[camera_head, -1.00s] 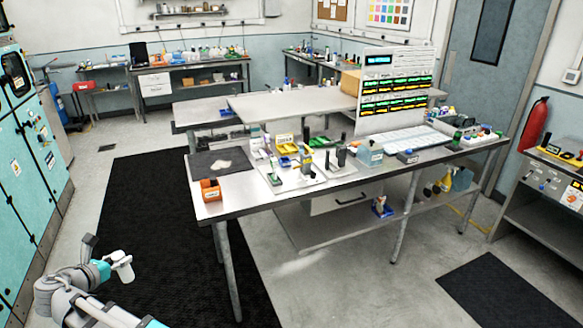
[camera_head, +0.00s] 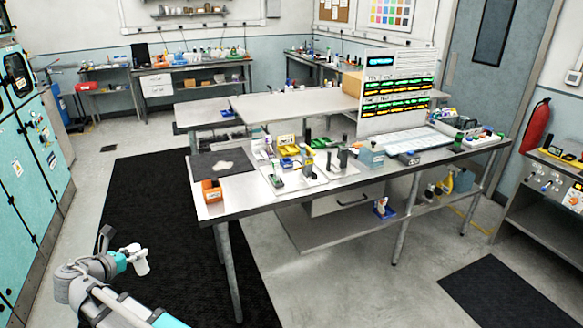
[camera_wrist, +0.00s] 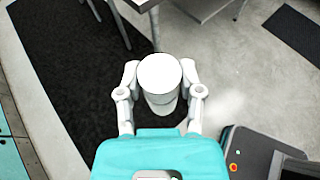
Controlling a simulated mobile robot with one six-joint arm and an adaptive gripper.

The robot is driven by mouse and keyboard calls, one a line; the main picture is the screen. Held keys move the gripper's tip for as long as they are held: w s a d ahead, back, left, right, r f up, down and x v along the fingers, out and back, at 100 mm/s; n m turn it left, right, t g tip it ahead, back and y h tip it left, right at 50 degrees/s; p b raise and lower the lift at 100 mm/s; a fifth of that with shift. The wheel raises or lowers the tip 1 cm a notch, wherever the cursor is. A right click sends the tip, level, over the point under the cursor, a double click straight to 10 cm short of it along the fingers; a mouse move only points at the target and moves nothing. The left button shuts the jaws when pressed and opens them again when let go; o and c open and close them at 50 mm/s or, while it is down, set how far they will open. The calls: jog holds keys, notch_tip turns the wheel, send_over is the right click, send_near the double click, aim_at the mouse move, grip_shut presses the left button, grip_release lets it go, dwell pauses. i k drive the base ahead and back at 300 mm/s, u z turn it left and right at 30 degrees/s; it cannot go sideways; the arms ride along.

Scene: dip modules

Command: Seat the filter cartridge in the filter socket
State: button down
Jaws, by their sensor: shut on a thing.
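A white round filter cartridge (camera_wrist: 160,75) fills the middle of the wrist view. My gripper (camera_wrist: 160,92) is shut on it, with one finger on each side. In the head view the cartridge (camera_head: 139,262) hangs at the lower left, above the black floor mat and well away from the workbench. The filter socket cannot be made out for certain among the small modules on the workbench (camera_head: 330,187).
The bench holds an orange bin (camera_head: 212,190), a dark mat (camera_head: 207,164), several small upright parts and a lit display panel (camera_head: 391,92). Teal cabinets (camera_head: 35,150) stand at the left. Between them the black floor mat (camera_head: 160,200) is clear.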

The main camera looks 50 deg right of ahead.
aim_at(287, 166)
jog(key=z, duration=1.4)
jog(key=i, duration=1.4)
